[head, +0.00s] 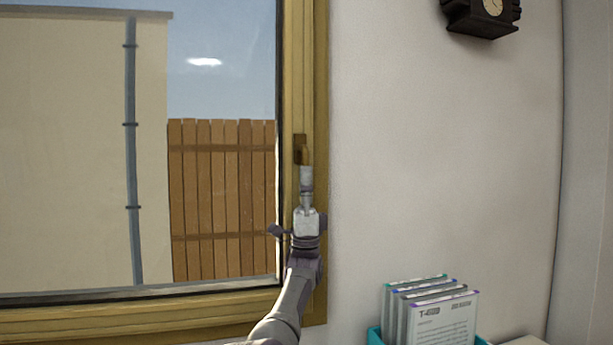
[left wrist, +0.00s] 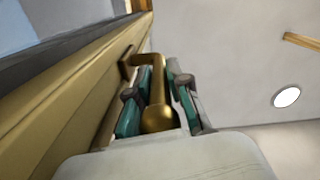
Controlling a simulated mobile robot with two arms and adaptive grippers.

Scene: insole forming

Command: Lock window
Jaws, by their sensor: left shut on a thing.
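The window (head: 222,90) with a wooden frame fills the left of the head view, and its sash looks flush with the frame. Its brass handle (head: 301,150) sits on the right side of the sash, mostly hidden behind my left gripper (head: 306,172). In the left wrist view the handle (left wrist: 157,95) comes out of its base plate, bends, and runs between the two teal-padded fingers of my left gripper (left wrist: 158,98). The gripper is shut on the handle. In the head view the handle points down. My right gripper is not in view.
Several upright folders (head: 430,315) stand in a teal holder (head: 376,336) at the lower right. A dark clock (head: 481,16) hangs on the wall at the upper right.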

